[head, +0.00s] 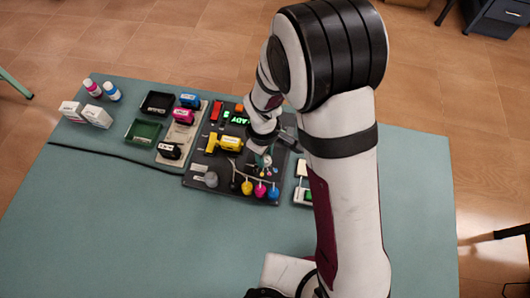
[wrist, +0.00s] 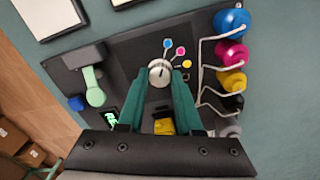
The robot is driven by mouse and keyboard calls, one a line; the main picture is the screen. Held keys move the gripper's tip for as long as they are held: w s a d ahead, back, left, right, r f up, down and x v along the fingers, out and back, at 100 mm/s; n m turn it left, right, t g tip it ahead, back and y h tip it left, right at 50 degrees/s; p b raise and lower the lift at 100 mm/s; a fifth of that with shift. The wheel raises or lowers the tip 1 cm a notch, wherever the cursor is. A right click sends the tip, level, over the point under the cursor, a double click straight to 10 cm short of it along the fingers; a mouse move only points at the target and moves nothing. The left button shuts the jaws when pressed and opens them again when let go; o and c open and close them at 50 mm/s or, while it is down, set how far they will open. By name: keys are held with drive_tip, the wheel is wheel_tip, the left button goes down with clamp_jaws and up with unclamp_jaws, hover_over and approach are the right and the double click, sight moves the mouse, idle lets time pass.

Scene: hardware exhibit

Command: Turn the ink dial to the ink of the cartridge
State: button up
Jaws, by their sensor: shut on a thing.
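The ink dial (wrist: 159,72) is a round silver knob with a dark pointer mark, in the wrist view. The mark points roughly up in the picture; its exact setting is too small to read. Blue (wrist: 167,43), magenta (wrist: 180,50) and yellow (wrist: 187,63) dots sit around it at upper right. My gripper (wrist: 160,78) has its two green fingers on either side of the knob, shut on it. The yellow cartridge (head: 230,143) lies on the dark panel (head: 196,168); it also shows between the fingers in the wrist view (wrist: 163,126).
Blue (wrist: 231,22), magenta (wrist: 231,52) and yellow (wrist: 231,80) ink bulbs with pale tubes stand right of the dial. A lit green display (head: 238,118) is behind. Blue (head: 189,100), magenta (head: 183,116) and black (head: 169,151) cartridges rest on a pale tray (head: 187,137).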

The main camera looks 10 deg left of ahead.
clamp_jaws()
drive_tip(key=m, duration=0.5)
drive_tip(key=shift+m, duration=0.3)
drive_tip(key=m, duration=0.5)
drive_tip(key=shift+m, duration=0.7)
drive_tip(key=o, duration=0.9)
unclamp_jaws()
drive_tip(key=shift+o, duration=0.2)
